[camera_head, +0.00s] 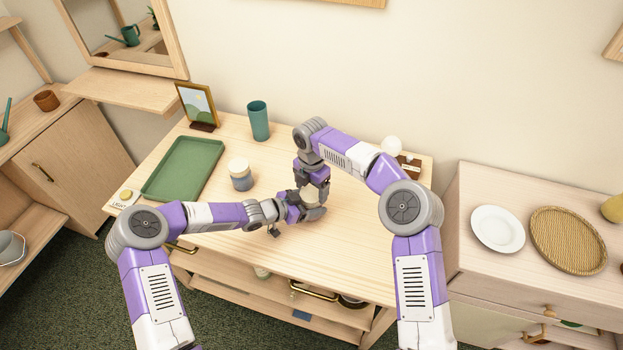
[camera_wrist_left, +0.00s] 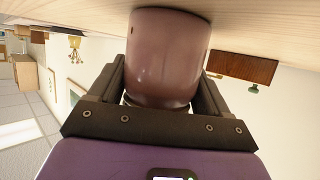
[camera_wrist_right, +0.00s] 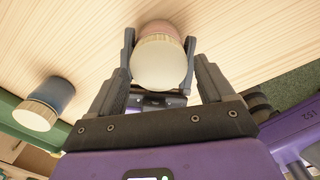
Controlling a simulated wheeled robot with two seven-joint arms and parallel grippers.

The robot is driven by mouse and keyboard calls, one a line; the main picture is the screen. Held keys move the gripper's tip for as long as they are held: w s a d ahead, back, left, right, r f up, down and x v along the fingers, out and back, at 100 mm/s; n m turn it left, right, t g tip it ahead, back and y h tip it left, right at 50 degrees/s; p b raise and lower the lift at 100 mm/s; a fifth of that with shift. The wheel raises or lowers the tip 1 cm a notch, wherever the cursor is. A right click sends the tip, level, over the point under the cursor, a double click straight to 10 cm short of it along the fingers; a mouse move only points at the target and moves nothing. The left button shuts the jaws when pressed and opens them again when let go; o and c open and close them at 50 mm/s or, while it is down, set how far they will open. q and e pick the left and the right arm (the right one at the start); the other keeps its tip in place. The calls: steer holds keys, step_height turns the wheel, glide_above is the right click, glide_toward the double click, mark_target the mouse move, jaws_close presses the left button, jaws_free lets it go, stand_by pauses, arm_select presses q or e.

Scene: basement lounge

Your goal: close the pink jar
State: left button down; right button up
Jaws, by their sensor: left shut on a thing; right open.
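The pink jar (camera_wrist_left: 165,55) stands on the table, and its body fills the space between the fingers of my left gripper (camera_wrist_left: 165,88), which is shut on it. A round cream lid (camera_wrist_right: 160,62) sits at the top of the jar; whether it is fully seated I cannot tell. My right gripper (camera_wrist_right: 160,70) is open above the jar, with one finger on each side of the lid. In the head view the lid (camera_head: 309,196) is partly covered by my right gripper (camera_head: 315,188), and my left gripper (camera_head: 305,211) reaches the jar from the left.
A blue-grey jar with a cream lid (camera_head: 240,175) stands left of my grippers. Farther off are a green tray (camera_head: 160,178), a teal cup (camera_head: 258,121) and a picture frame (camera_head: 197,105). The table's front right is clear. A white plate (camera_head: 497,229) lies on the right cabinet.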

steer(key=shift+f, duration=0.7)
steer(key=c, duration=0.9)
steer(key=m, duration=1)
steer(key=shift+s, duration=0.1)
steer(key=o, duration=1.2)
steer(key=shift+f, duration=0.1)
